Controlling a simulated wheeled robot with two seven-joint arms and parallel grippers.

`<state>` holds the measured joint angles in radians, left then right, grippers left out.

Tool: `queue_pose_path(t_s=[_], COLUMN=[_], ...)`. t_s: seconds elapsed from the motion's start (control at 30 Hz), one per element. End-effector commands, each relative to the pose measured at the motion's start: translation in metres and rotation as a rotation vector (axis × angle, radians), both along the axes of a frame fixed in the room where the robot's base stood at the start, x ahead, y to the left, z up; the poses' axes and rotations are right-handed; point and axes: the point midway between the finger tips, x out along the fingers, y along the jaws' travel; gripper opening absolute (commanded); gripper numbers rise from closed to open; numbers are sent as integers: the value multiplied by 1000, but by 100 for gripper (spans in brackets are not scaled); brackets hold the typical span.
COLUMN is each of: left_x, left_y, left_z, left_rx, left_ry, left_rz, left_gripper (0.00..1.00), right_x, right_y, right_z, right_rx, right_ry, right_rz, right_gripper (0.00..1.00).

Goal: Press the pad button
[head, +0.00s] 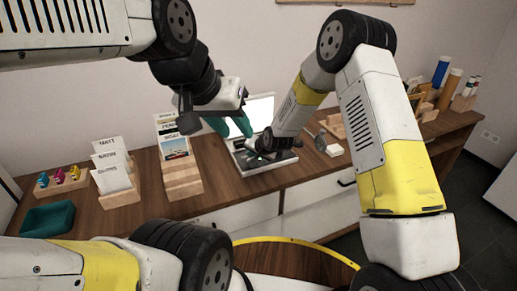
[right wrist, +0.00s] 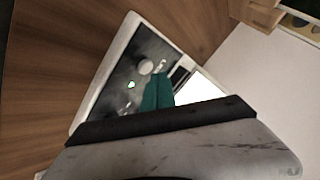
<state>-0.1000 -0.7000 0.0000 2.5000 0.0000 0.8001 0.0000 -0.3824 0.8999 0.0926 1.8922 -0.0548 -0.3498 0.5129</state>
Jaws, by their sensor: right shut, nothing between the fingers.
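The pad device (head: 240,165) stands on the wooden table, a pale frame around a dark panel with a bright screen (head: 263,110) behind. In the right wrist view its panel (right wrist: 112,95) shows a round pale button (right wrist: 145,67) and a small green light. My right gripper (right wrist: 157,92) is shut and empty, its teal fingers over the panel beside the button. I cannot tell whether the tips touch. In the head view my right wrist hides its fingers and part of the panel. My left gripper (head: 232,124) hangs open and empty left of the screen, its teal fingers apart.
Right are a white block (head: 334,150), wooden holders and upright tubes (head: 441,72). A wall stands close behind.

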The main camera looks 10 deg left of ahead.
Motion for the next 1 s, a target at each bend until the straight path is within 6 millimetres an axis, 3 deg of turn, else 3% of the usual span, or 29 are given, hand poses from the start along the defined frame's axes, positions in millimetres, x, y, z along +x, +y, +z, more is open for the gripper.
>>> queue_pose_path(t_s=[1.0], left_x=[0], left_y=[0], left_z=[0], left_rx=[0], left_ry=[0], left_rz=[0], left_gripper=[36], right_x=[0], right_y=[0], right_z=[-9], right_rx=[0], right_ry=[0], right_rz=[0], right_gripper=[0])
